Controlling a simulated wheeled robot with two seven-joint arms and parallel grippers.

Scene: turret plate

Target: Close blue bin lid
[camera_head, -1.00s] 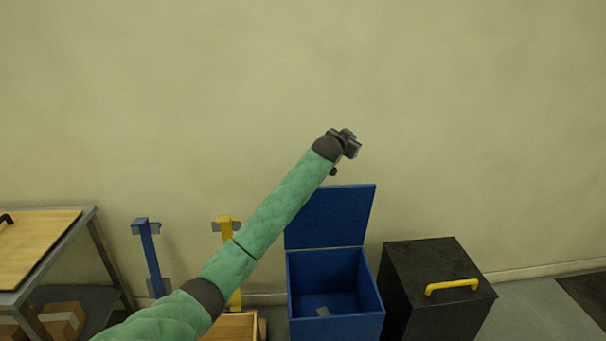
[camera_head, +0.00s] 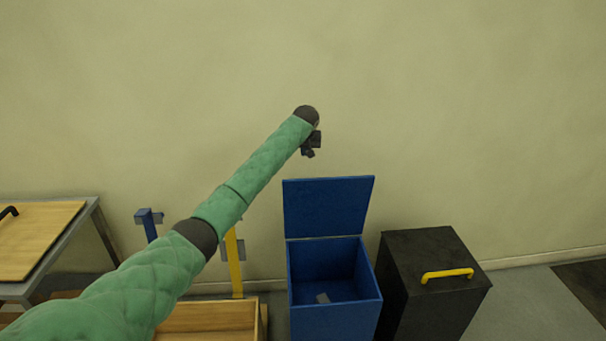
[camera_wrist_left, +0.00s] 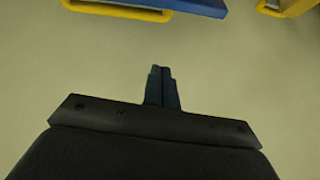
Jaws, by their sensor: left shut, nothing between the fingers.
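The blue bin (camera_head: 335,319) stands on the floor by the wall. My right gripper is out of view.
A black bin (camera_head: 428,285) with a yellow handle (camera_head: 447,275) stands close on the right. On the left are a wooden box (camera_head: 213,318), a yellow post (camera_head: 235,265), a blue post (camera_head: 149,226) and a table (camera_head: 40,235).

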